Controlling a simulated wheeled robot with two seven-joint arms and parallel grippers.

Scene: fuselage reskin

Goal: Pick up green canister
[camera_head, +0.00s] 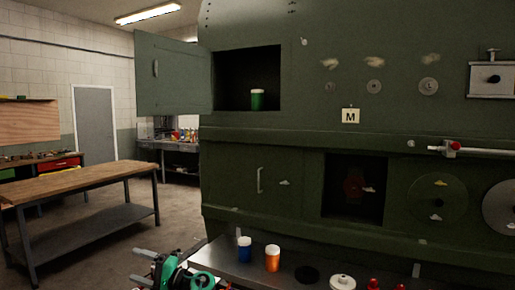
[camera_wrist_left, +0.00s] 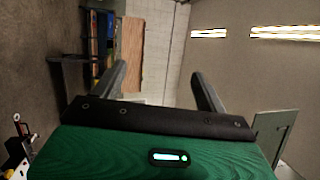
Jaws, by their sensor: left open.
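The green canister (camera_head: 258,100) has a white lid and stands upright on the floor of an open, dark compartment in the green fuselage wall. My left gripper (camera_head: 143,266) is low in the head view, well below and to the left of the canister. In the left wrist view its two fingers (camera_wrist_left: 161,88) are apart with nothing between them. The canister does not show in the left wrist view. My right gripper is not in view.
The compartment's door (camera_head: 172,75) is swung open to the left. A metal shelf (camera_head: 217,262) below holds a blue canister (camera_head: 244,250), an orange canister (camera_head: 272,258) and other parts. A wooden workbench (camera_head: 85,182) stands at the left, with open floor between it and the fuselage.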

